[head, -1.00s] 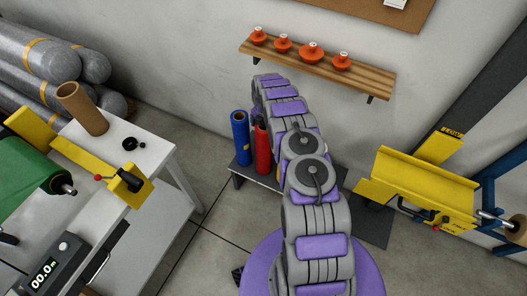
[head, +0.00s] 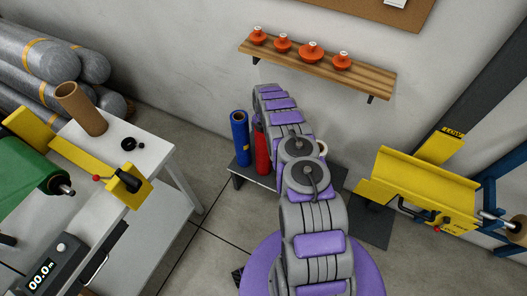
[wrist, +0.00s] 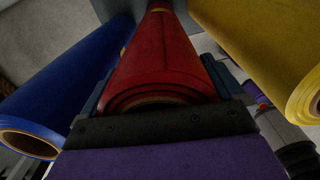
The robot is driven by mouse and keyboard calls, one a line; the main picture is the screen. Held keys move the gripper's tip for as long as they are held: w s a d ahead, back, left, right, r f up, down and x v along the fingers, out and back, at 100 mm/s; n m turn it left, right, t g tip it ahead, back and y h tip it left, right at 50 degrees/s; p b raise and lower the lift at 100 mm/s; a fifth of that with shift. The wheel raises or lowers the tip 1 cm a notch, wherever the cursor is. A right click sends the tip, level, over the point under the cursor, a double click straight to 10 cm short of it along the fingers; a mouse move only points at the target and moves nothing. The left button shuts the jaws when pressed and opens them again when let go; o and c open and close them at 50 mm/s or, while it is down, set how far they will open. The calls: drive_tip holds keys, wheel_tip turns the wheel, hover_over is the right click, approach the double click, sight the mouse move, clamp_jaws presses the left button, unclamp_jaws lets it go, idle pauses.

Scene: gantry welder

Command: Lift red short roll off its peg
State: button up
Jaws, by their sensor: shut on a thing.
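The red short roll (head: 262,155) stands upright at the low dark stand (head: 237,182) in the head view, partly covered by my arm. In the wrist view the red roll (wrist: 160,50) runs away from the camera with its open core end close to me. My gripper (wrist: 158,82) has a finger on each side of it and is shut on it. In the head view my gripper is hidden behind my arm. The peg is not visible, and I cannot tell whether the roll's far end is still on it.
A blue roll (head: 240,138) stands close left of the red one. A yellow roll (wrist: 268,45) is close on the right in the wrist view. A wooden shelf (head: 318,68) with orange-red parts is on the wall above. A white table (head: 150,150) stands left, a yellow bracket (head: 425,180) right.

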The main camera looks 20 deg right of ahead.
drive_tip(key=c, duration=1)
drive_tip(key=shift+r, duration=0.1)
drive_tip(key=shift+c, duration=0.2)
